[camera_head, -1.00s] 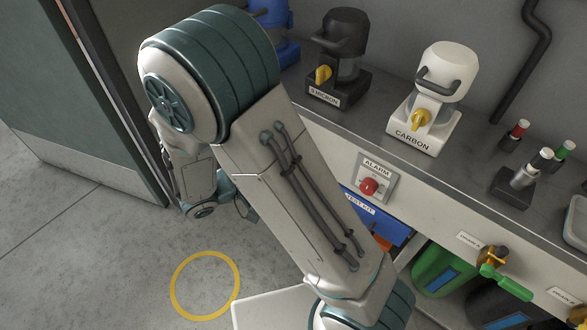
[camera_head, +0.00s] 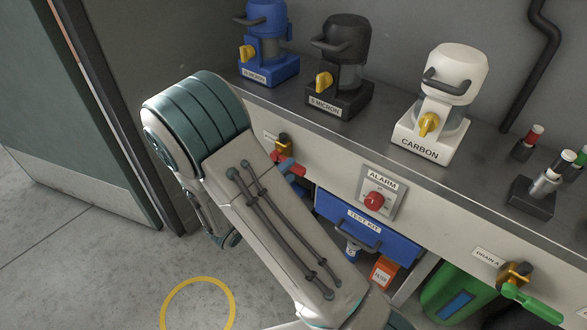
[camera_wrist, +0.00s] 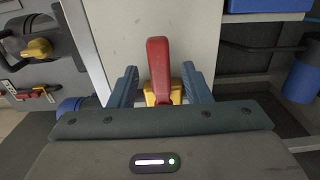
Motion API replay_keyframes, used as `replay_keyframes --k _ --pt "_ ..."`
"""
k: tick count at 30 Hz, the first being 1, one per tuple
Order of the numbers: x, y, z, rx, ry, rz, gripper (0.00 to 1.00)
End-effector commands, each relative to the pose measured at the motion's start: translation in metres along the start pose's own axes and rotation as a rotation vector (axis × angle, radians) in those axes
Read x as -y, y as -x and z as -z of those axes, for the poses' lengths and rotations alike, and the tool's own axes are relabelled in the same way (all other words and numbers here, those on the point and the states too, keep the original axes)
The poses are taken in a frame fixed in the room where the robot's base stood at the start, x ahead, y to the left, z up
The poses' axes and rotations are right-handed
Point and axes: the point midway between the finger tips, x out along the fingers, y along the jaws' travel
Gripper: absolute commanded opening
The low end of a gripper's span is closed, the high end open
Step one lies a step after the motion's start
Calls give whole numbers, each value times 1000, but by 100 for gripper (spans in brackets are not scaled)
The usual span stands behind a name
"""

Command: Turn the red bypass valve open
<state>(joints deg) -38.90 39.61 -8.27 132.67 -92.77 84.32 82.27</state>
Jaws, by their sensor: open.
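The red bypass valve handle (camera_wrist: 158,62) stands upright in the middle of the wrist view, on a yellow brass body (camera_wrist: 151,95). My gripper (camera_wrist: 160,86) is open, with one blue-grey finger on each side of the handle's lower part. Gaps show between fingers and handle, so I see no grip. In the head view the red handle (camera_head: 288,166) shows partly on the cabinet front, below its brass fitting (camera_head: 284,143) and just past my arm. My arm hides most of the gripper there.
Blue, black and white filter housings (camera_head: 450,75) with yellow knobs stand on the counter. On the front are an alarm button (camera_head: 374,201), a blue test kit drawer (camera_head: 375,236) and a green-handled drain valve (camera_head: 530,300). A door stands at left.

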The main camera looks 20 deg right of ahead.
Motion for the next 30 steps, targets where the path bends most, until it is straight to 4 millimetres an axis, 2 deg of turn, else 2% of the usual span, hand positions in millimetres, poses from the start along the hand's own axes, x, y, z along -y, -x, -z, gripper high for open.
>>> replay_keyframes --k 3,6,17,18,22,23,30 --pt "1 -18 0 3 -1 -1 44" --pt "0 -27 0 2 -1 0 44" --pt "0 -34 0 0 -1 0 44" --pt "0 -34 0 0 -1 0 41" --pt "0 -34 0 0 -1 0 5" --pt "0 -34 0 0 -1 0 0" --pt "-2 -32 1 -3 9 0 0"
